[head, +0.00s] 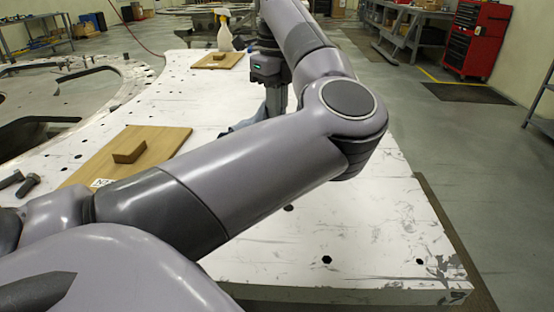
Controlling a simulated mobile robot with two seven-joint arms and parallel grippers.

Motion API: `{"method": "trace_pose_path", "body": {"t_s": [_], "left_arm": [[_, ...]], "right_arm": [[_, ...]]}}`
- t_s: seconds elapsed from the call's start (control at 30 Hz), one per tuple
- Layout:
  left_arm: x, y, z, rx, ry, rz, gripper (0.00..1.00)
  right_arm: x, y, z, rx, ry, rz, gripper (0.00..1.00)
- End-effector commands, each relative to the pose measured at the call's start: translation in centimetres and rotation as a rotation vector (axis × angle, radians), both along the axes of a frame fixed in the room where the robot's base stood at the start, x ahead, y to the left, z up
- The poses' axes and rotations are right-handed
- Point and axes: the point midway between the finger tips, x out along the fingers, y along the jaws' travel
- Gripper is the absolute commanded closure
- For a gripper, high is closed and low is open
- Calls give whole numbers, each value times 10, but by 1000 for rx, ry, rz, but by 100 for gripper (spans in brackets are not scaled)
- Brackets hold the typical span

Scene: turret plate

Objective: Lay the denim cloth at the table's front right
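A small part of a pale blue cloth (240,125), likely the denim cloth, shows on the white table (390,235) just behind my arm. The rest of it is hidden. My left arm comes in from the lower left, crosses the view and bends back at the elbow. My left gripper (276,102) points down over the table beside the visible cloth. Its fingertips are hidden behind the arm, so I cannot tell whether it is open or touches the cloth. My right gripper is not in view. The table's front right is bare.
A wooden board with a block (130,152) lies at the left, near dark bolts (27,185). Another board (218,61) and a spray bottle (224,35) stand farther back. A large metal ring (120,90) is at the left. A red tool cabinet (477,40) stands beyond.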

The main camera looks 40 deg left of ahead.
Motion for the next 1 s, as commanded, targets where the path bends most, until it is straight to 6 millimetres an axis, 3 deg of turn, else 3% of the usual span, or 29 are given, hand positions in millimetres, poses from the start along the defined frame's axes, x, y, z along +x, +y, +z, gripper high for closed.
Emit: {"method": "trace_pose_path", "body": {"t_s": [0.2, 0.6, 0.63, 0.8, 1.0], "left_arm": [[0, 0, -26, 1, 0, -1, 100], [0, 0, -33, 1, 0, 0, 100], [0, 0, -33, 1, 0, 0, 85], [0, 0, -33, 1, 0, 0, 31], [0, 0, -33, 1, 0, 0, 31]], "right_arm": [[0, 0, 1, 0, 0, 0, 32], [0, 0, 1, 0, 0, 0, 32], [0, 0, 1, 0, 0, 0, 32], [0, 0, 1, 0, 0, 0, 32], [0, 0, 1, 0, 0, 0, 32]]}}
